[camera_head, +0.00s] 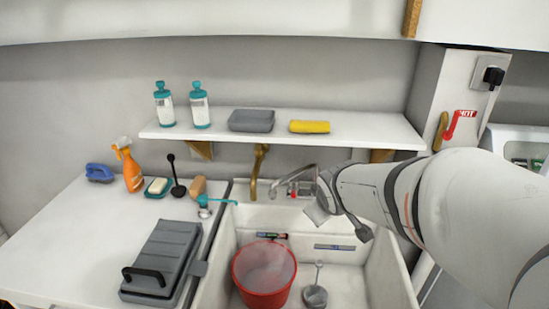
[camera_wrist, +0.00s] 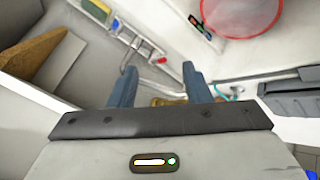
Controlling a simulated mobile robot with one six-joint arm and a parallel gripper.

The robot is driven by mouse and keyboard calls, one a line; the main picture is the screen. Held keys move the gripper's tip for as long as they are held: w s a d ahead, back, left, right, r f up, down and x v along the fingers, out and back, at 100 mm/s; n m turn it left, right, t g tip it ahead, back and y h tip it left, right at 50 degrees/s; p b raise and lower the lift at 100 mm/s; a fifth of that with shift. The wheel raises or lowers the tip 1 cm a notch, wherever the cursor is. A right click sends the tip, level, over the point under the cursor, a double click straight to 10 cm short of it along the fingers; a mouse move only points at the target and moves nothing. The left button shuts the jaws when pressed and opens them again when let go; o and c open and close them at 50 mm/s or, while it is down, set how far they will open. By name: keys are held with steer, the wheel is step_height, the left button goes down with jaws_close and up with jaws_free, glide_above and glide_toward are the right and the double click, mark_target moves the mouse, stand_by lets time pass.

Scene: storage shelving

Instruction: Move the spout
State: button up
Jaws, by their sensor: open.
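A thin silver spout (camera_head: 287,177) curves out over the back rim of the white sink (camera_head: 385,262), with a small red part beside it. A curved brass pipe (camera_head: 257,172) stands just left of it, below the shelf. My gripper (camera_head: 318,207) is close to the right of the silver spout in the head view, partly hidden by my arm. In the wrist view my gripper (camera_wrist: 159,82) has its two blue-grey fingers spread, with nothing held. A brass piece (camera_wrist: 170,102) shows low between the fingers, and a thin silver curve (camera_wrist: 129,58) lies beyond the left finger.
A red bucket (camera_head: 264,274) and a grey scrubber (camera_head: 315,294) are in the sink. A shelf (camera_head: 275,132) overhangs the back. The left counter holds an orange spray bottle (camera_head: 130,168), soap, brushes and a grey case (camera_head: 163,258).

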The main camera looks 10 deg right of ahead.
mark_target(294, 178)
steer(key=w+f+n+t+y+b, duration=0.1)
steer(key=w+f+n+t+b, duration=0.1)
steer(key=w+n, duration=0.2)
steer(key=w+a+f+n+t+y+b, duration=0.1)
steer(key=w+f+n+t+y+b, duration=0.1)
steer(key=w+n, duration=0.3)
steer(key=w+a+f+n+t+y+b, duration=0.1)
steer(key=w+f+n+t+y+b, duration=0.1)
steer(key=w+n, duration=0.3)
steer(key=shift+w+f+t+b, duration=0.25)
steer(key=shift+w+t+b, duration=0.15)
steer(key=shift+w, duration=0.55)
steer(key=shift+w+f+t+b, duration=0.3)
steer(key=shift+w+b, duration=0.2)
steer(key=shift+w, duration=0.45)
steer(key=x, duration=0.7)
steer(key=shift+w+a, duration=0.2)
steer(key=shift+w, duration=0.1)
steer(key=shift+c, duration=0.2)
jaws_close()
